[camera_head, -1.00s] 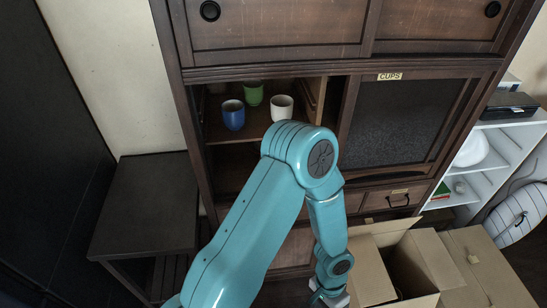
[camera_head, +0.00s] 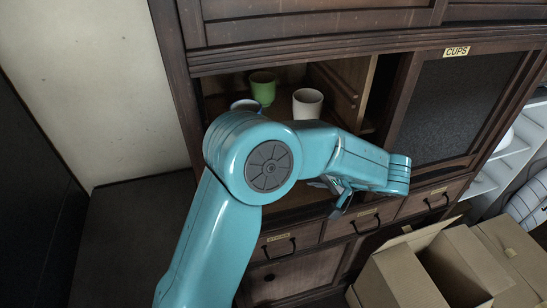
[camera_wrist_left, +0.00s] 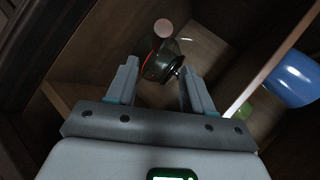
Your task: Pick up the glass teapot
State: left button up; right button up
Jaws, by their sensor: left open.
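The glass teapot (camera_wrist_left: 158,66) shows in the left wrist view as a dark, see-through rounded body with a red line at one side. It lies just beyond and between my left fingertips, inside a dim wooden compartment. My left gripper (camera_wrist_left: 160,80) is open with nothing clearly gripped. In the head view my left gripper (camera_head: 340,192) is at the cabinet front, below the cup shelf, partly hidden by my forearm. The teapot does not show in the head view. My right gripper is in neither view.
On the cabinet shelf stand a green cup (camera_head: 263,87), a white cup (camera_head: 307,103) and a blue cup (camera_head: 245,104), mostly hidden by my arm. The blue cup also shows in the wrist view (camera_wrist_left: 290,77). Open cardboard boxes (camera_head: 405,280) stand at the lower right.

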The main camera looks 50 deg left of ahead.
pick_arm(q)
jog(key=x, duration=1.1)
jog(key=shift+w+a+f+b, duration=0.2)
jog(key=shift+w+f+b, duration=0.05)
jog(key=shift+f+b, duration=0.15)
jog(key=shift+s+d+r, duration=0.1)
jog(key=shift+s+r, duration=0.1)
jog(key=shift+w+f, duration=0.15)
jog(key=c, duration=0.7)
grip_shut()
